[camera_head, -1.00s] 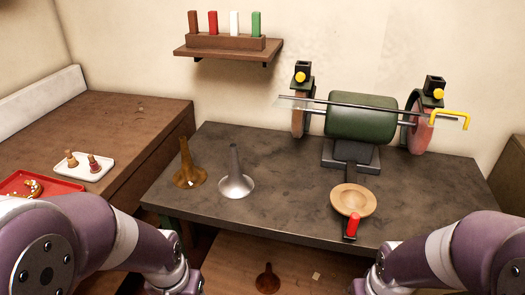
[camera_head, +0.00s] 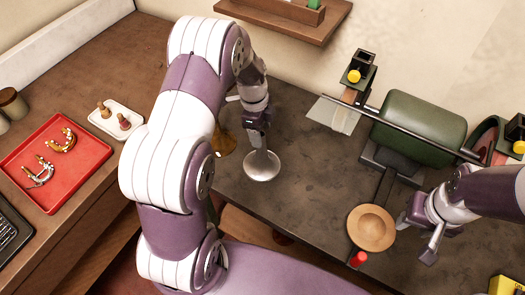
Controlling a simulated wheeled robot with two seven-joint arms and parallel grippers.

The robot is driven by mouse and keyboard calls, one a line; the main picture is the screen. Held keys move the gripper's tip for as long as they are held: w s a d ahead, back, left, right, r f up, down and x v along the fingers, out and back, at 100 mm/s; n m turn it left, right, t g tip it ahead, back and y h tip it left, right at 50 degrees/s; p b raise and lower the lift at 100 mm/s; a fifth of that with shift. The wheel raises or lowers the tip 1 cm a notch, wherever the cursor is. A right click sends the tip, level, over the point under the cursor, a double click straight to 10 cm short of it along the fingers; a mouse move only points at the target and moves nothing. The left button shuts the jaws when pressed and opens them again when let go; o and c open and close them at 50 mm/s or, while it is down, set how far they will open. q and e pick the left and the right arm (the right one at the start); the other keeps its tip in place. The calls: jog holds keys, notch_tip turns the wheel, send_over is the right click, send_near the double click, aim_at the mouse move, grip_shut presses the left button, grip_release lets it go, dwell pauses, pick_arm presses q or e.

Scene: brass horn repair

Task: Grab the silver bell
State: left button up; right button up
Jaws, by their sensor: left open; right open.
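The silver bell (camera_head: 262,167) stands on the dark workbench with its wide flare down. My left gripper (camera_head: 257,138) is open, directly over the bell's upper stem, and hides most of that stem. I cannot tell whether the fingers touch it. My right gripper (camera_head: 416,238) is open and empty, just right of the wooden bowl.
A brass bell (camera_head: 227,143) stands left of the silver one, partly hidden by my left arm. A red tray (camera_head: 88,178) and white tray (camera_head: 103,128) lie left.

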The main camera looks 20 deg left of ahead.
aim_at(262, 151)
pick_arm(q)
notch_tip(262, 151, down, 5)
jog(key=shift+w+d+r+p, duration=0.15)
jog(key=shift+r+p, duration=0.05)
jog(key=shift+p, duration=1.05)
jog(key=shift+s+f, duration=0.25)
jog(key=shift+f, duration=0.1)
jog(key=shift+w+d, duration=0.1)
jog(key=shift+w, duration=0.1)
jog(key=c, duration=0.8)
grip_shut()
pick_arm(e)
jog(key=r, duration=0.2)
jog(key=shift+w+a+r, duration=0.25)
jog(key=shift+w+r, duration=0.05)
jog(key=shift+r, duration=0.1)
